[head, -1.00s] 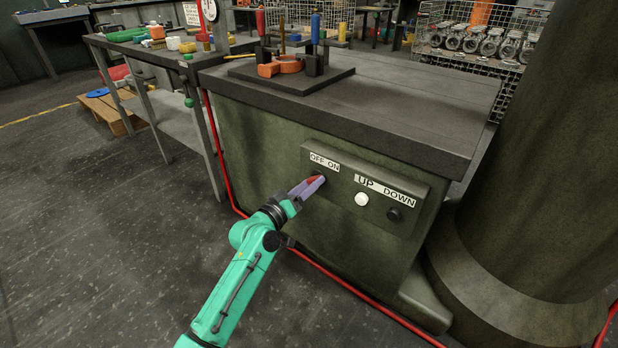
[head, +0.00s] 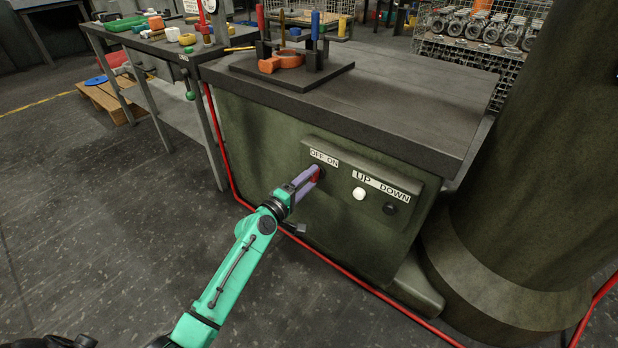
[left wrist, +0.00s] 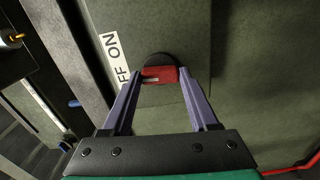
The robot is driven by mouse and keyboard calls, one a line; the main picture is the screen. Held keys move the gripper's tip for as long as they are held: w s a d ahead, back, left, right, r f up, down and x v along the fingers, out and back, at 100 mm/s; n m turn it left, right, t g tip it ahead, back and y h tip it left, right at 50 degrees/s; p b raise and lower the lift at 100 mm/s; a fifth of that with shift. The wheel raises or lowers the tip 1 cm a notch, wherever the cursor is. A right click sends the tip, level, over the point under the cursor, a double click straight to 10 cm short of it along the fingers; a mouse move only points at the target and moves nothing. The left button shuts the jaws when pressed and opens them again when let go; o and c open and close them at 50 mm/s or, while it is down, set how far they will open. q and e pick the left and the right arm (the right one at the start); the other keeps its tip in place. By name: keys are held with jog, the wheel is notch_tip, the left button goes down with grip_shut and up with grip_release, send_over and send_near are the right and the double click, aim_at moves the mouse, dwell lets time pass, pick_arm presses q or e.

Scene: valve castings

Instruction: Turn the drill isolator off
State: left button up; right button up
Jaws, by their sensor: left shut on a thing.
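The drill isolator is a red handle on a black round base under the OFF ON label (head: 324,158) on the machine's front panel. In the left wrist view the red isolator handle (left wrist: 159,75) lies between the tips of my left gripper (left wrist: 160,82), with a white mark on it. My left gripper (head: 314,174) is shut on the handle in the head view and hides much of it. The OFF ON label also shows in the left wrist view (left wrist: 114,58), tilted. My right gripper is not in view.
A white button (head: 358,193) and a black button (head: 390,208) sit right of the isolator under UP and DOWN labels. The dark machine top (head: 420,95) overhangs the panel. A thick green column (head: 530,200) stands at right. A red pipe (head: 340,268) runs along the base.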

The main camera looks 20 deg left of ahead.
pick_arm(q)
jog(key=shift+n, duration=0.6)
jog(key=o, duration=1.4)
